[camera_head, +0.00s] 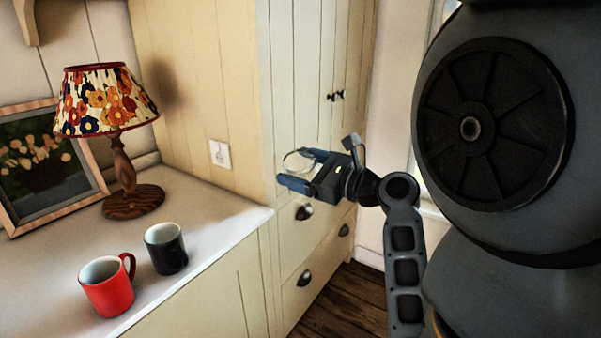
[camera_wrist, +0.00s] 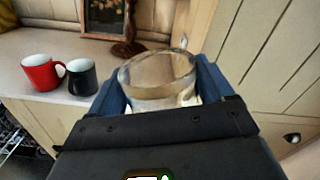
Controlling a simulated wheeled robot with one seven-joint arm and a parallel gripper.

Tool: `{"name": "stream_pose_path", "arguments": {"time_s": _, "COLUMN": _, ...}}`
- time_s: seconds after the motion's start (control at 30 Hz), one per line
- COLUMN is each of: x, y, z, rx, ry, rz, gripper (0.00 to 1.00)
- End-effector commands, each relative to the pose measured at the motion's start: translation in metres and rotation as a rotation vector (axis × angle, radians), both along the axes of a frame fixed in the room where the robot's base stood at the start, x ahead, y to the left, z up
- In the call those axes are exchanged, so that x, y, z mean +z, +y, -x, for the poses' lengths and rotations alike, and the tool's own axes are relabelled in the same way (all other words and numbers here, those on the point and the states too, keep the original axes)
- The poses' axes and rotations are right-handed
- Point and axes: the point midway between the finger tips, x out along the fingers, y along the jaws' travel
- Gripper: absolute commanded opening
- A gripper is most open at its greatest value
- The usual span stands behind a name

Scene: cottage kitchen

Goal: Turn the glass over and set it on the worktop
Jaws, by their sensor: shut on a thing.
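The clear glass (camera_wrist: 158,80) sits between the two blue fingers of my gripper (camera_wrist: 155,92) in the wrist view, with its round rim toward the top of that picture. In the head view my gripper (camera_head: 297,168) is shut on the glass (camera_head: 299,161), of which only a faint round edge shows. It holds the glass in the air in front of the tall cupboard, right of the worktop's end. The pale worktop (camera_head: 215,215) lies to the left, apart from the glass. Which end of the glass is up is hard to tell.
A red mug (camera_head: 107,292) and a dark mug (camera_head: 166,254) stand near the worktop's front edge. A flowered lamp (camera_head: 122,165) and a framed picture (camera_head: 45,165) stand at the back. The worktop is clear right of the dark mug. The tall cupboard (camera_head: 305,90) borders its right end.

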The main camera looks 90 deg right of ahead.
Motion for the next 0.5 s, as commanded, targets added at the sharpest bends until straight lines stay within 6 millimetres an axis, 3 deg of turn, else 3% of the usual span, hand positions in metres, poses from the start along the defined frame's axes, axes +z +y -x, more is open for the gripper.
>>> {"name": "stream_pose_path", "arguments": {"time_s": 0.2, "x": -0.0007, "y": 0.0004, "z": -0.0008, "rx": 0.002, "ry": 0.123, "rz": 0.209, "gripper": 0.34}}
{"name": "stream_pose_path", "arguments": {"time_s": 0.5, "x": 0.0009, "y": 0.0001, "z": -0.0003, "rx": 0.001, "ry": 0.138, "rz": 0.233, "gripper": 0.34}}
